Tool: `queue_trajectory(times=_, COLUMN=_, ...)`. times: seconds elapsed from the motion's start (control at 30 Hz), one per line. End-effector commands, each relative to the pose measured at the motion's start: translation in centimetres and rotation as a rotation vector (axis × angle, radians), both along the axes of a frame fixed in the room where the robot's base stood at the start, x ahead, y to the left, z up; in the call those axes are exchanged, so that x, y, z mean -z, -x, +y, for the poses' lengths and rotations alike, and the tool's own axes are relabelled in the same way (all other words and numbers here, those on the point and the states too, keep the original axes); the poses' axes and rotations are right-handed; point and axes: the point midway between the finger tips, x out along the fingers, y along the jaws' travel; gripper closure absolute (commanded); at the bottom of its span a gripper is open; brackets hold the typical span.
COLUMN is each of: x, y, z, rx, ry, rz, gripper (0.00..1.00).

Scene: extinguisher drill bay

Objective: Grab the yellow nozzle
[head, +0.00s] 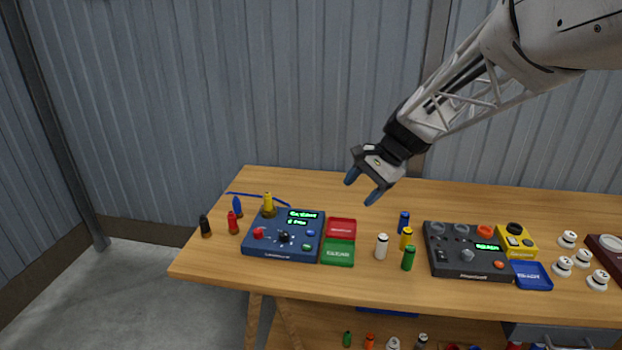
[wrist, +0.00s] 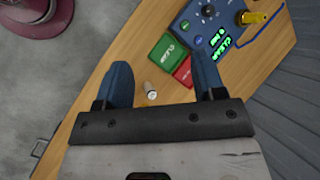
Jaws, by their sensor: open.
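A yellow nozzle-shaped piece (head: 268,203) stands upright on a dark base at the back left of the table, behind the blue console. It also shows in the wrist view (wrist: 253,18) at the top right, outside my fingers. A second yellow piece, a small cylinder (head: 406,238), stands among other small cylinders right of the red and green trays. I cannot tell for sure which one is the nozzle. My gripper (head: 363,187) is open and empty, above the back middle of the table, apart from both. Its blue fingers (wrist: 162,76) frame the lower wrist view.
The blue console (head: 284,237) has red (head: 341,227) and green (head: 338,253) trays beside it. Black (head: 205,226), red (head: 233,223) and blue (head: 238,207) pieces stand at the left. White (head: 381,246), green (head: 408,258) and blue (head: 403,222) cylinders stand mid-table, left of a dark console (head: 467,252).

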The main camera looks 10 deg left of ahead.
Motion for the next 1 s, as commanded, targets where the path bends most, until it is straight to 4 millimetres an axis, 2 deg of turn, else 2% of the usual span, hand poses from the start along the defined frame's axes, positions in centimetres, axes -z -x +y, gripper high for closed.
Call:
queue_trajectory(times=0.1, x=1.1, y=-2.6, z=1.8, rx=0.033, ry=-0.038, rz=0.050, gripper=0.37)
queue_trajectory(times=0.57, x=5.9, y=-11.6, z=8.9, rx=0.165, ry=-0.174, rz=0.243, gripper=0.37)
queue_trajectory(times=1.0, x=12.3, y=-19.1, z=15.9, rx=0.280, ry=-0.292, rz=0.443, gripper=0.37)
